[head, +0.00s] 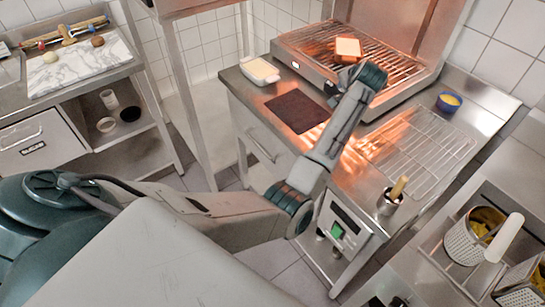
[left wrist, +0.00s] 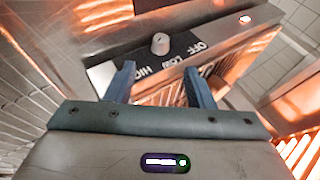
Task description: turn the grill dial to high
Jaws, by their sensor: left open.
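The grill (head: 300,52) stands at the back of the steel counter, its bars glowing orange. In the left wrist view the pale grill dial (left wrist: 160,44) sits on a black panel (left wrist: 128,70) marked OFF, LOW and HIGH. I cannot tell clearly which mark the dial points to. My left gripper (left wrist: 159,70) is open, its two blue fingers apart and empty, with the dial just beyond and between the fingertips. In the head view my left forearm reaches over the counter to the grill front and hides the dial and the fingers. My right gripper is not in view.
A pale block (head: 348,47) lies on the grill bars.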

